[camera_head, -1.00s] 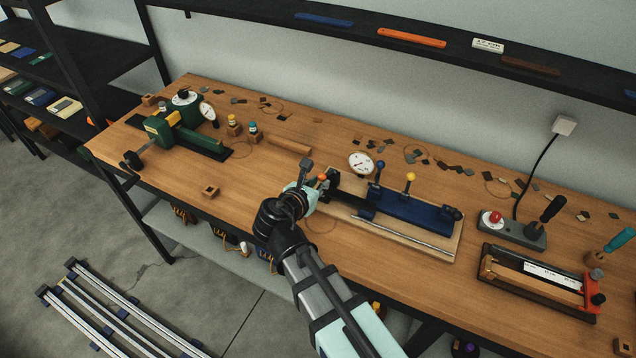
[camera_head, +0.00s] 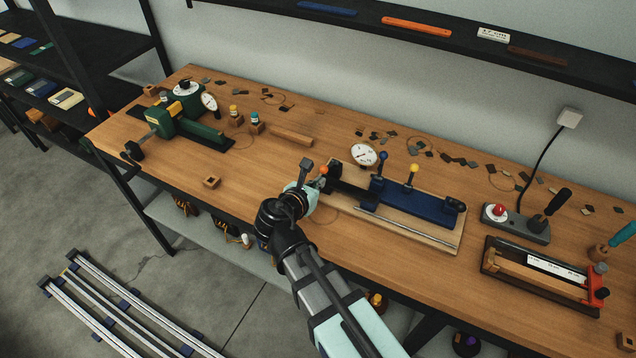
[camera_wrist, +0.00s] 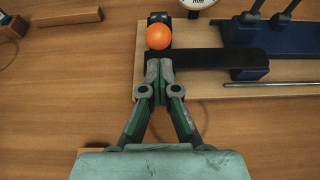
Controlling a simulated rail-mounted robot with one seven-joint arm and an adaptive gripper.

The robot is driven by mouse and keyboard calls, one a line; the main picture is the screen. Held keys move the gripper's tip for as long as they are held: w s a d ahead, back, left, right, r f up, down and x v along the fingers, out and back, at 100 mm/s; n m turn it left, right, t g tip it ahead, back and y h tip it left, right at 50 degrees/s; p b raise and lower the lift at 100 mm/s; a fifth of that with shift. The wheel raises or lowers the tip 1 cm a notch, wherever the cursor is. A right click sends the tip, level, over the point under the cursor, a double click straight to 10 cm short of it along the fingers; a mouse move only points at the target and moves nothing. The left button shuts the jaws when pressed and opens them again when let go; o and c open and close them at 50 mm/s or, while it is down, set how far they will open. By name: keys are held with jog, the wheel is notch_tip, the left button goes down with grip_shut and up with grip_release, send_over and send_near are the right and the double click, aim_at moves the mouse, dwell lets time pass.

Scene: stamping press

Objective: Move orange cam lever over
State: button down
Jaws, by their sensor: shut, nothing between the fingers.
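The orange cam lever shows as an orange ball knob (camera_wrist: 158,37) at the left end of the blue press fixture, above the wooden baseboard (camera_wrist: 205,90) in the wrist view. In the head view the knob (camera_head: 323,170) is small, just beyond my gripper. My gripper (camera_wrist: 159,64) is shut and empty. Its fingertips are together just below the knob in the wrist view; I cannot tell whether they touch it. In the head view my wrist hides most of the gripper and the lever's lower part. The blue press body (camera_head: 420,200) lies to the right.
A blue-knobbed lever (camera_head: 383,156) and a yellow-knobbed lever (camera_head: 413,168) stand on the press, near a white dial (camera_head: 364,155). A green device (camera_head: 180,125) stands at the left, a red-button box (camera_head: 515,220) at the right. The bench left of my gripper is mostly clear.

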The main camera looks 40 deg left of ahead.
jog(key=shift+f, duration=0.15)
jog(key=shift+s+d+f+b, duration=0.1)
jog(key=shift+s+f+b, duration=0.2)
jog(key=shift+f, duration=0.25)
jog(key=shift+s+f+b, duration=0.15)
jog(key=shift+f+b, duration=0.15)
jog(key=shift+f, duration=0.25)
jog(key=c, duration=1.4)
grip_release()
